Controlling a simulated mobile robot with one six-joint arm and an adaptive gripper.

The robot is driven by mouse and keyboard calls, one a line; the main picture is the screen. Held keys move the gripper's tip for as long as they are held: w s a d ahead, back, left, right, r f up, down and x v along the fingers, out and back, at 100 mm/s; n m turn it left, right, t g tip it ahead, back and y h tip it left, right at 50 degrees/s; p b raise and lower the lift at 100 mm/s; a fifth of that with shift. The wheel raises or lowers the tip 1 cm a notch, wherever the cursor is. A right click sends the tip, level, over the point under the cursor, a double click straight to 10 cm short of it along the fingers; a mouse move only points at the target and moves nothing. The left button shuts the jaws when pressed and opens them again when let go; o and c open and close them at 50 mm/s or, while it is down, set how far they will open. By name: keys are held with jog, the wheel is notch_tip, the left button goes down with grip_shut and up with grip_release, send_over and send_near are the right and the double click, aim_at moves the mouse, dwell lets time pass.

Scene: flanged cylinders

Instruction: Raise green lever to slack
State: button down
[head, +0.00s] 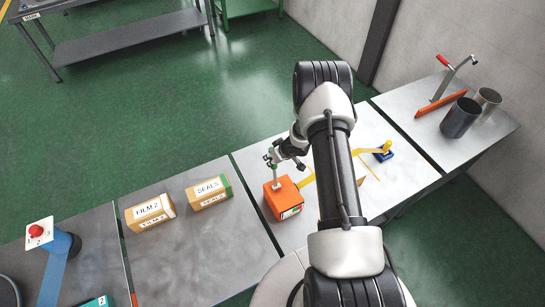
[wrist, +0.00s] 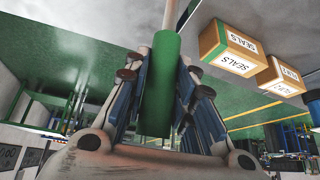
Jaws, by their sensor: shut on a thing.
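The green lever shows in the wrist view as a green grip (wrist: 160,75) on a pale rod running out of the top of the picture. My gripper (wrist: 160,95) is shut on this grip, with its fingers on both sides. In the head view my gripper (head: 272,156) is at the top of the lever's pale rod (head: 276,176). The rod stands nearly upright on an orange box (head: 284,200) on the middle table. The grip is mostly hidden by my gripper in the head view, and the wrist view does not show the lever's base.
Boxes marked SEALS (head: 209,192) and FILM (head: 150,212) stand left of the orange box. A yellow lever with a blue base (head: 383,154) lies to its right. Two grey cylinders (head: 460,118) and a red-handled lever (head: 455,73) are on the far right table.

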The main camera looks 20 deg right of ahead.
jog(key=c, duration=1.3)
grip_release()
jog(key=shift+w, duration=0.1)
jog(key=v, duration=1.2)
